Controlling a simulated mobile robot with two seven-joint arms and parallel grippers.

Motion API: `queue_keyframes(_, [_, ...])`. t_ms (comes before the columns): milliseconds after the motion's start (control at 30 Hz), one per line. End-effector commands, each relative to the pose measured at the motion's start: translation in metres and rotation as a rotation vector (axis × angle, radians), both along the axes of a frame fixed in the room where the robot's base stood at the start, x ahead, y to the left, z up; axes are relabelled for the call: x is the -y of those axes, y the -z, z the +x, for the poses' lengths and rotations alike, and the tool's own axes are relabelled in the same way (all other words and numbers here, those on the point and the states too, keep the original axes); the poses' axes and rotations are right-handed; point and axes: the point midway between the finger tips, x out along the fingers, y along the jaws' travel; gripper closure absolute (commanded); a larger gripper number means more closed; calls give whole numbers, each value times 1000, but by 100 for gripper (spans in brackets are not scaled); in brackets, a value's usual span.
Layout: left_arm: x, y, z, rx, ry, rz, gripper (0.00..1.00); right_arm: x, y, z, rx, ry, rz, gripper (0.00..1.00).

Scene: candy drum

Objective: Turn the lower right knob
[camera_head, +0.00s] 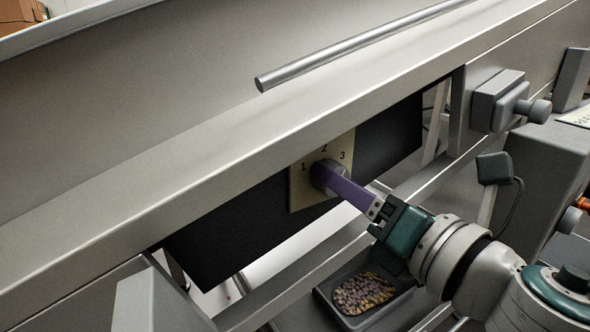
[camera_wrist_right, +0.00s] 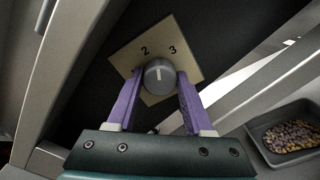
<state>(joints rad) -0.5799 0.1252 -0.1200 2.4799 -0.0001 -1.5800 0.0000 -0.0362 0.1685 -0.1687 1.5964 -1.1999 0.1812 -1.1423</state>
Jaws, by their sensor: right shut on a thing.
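A grey round knob (camera_wrist_right: 160,77) sits on a beige plate (camera_wrist_right: 195,52) fixed to a dark panel. The plate also shows in the head view (camera_head: 299,190), with the numbers 1, 2 and 3 around the knob. In the wrist view only 2 and 3 are readable, and a pale mark on the knob's face points roughly up, between them. My right gripper (camera_head: 327,178) reaches in from the lower right, and its purple fingers are shut on the knob, one on each side. In the head view the fingers hide part of the knob. My left gripper is not in view.
A long metal bar (camera_head: 350,50) runs above the panel. A dark tray (camera_head: 335,317) with candies lies below my right arm. A grey box with a round knob (camera_head: 500,103) is at the upper right. Frame beams border the dark panel (camera_head: 215,255).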

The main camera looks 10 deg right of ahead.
Motion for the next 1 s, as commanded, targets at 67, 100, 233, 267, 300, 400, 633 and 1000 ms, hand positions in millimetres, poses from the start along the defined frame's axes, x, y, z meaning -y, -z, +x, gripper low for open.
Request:
queue_keyframes(67, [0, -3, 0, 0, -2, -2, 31, 0, -1, 0, -24, 0, 67, 100])
queue_keyframes(100, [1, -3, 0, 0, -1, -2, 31, 0, -1, 0, -37, 0, 103, 100])
queue_keyframes(233, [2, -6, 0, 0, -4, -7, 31, 0, -1, 0, -78, 0, 215, 100])
queue_keyframes(267, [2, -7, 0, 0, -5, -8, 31, 0, -1, 0, -87, -1, 241, 100])
queue_keyframes(300, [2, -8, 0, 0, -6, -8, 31, 0, -1, 0, -98, -1, 273, 100])
queue_keyframes(400, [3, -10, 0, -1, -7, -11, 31, 0, -1, 0, -125, -1, 347, 100])
queue_keyframes(633, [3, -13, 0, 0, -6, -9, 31, 0, -1, 0, -173, -2, 482, 100])
queue_keyframes(1000, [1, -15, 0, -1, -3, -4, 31, 0, 0, 0, -208, -1, 575, 100])
